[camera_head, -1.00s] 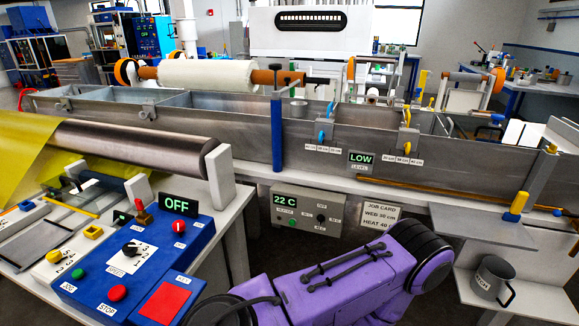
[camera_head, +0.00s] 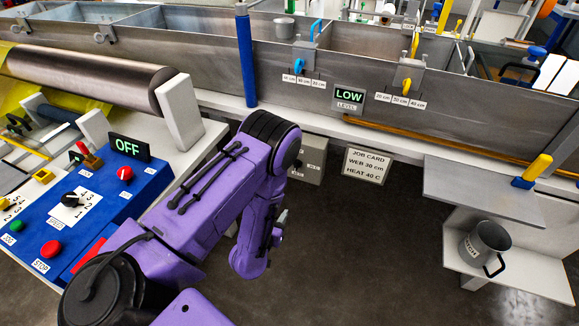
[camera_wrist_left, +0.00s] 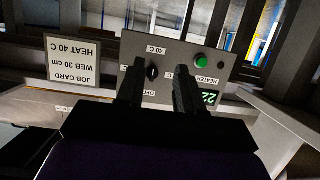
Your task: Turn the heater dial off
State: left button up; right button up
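The heater box (camera_head: 308,165) is mostly hidden behind my purple left arm in the head view. In the left wrist view the heater panel (camera_wrist_left: 225,75) appears upside down. Its black dial (camera_wrist_left: 152,73) shows between my fingers, with OFF and 40 C labels around it; I cannot tell where the pointer stands. A green button (camera_wrist_left: 201,60) and a partly covered green display (camera_wrist_left: 209,98) reading 22 are beside it. My left gripper (camera_wrist_left: 160,66) is open and empty, its two dark fingers pointing toward the panel. I cannot tell whether they touch it. My right gripper is not in view.
The job card (camera_head: 366,165) reads WEB 30 cm, HEAT 40 C. A LOW level display (camera_head: 348,97) is on the metal bath wall. A blue control console (camera_head: 80,215) is at the left. A grey mug (camera_head: 484,248) stands on the low right shelf. The floor between is clear.

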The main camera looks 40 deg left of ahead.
aim_at(297, 165)
pick_arm(q)
jog(key=w+a+r+t, duration=0.1)
jog(key=w+a+r, duration=0.1)
jog(key=w, duration=0.5)
jog(key=w+a+r+t, duration=0.2)
jog(key=w, duration=0.6)
jog(key=shift+a+r+m+t, duration=0.15)
jog(key=shift+r+m+t, duration=0.15)
jog(key=shift+r, duration=0.1)
grip_shut()
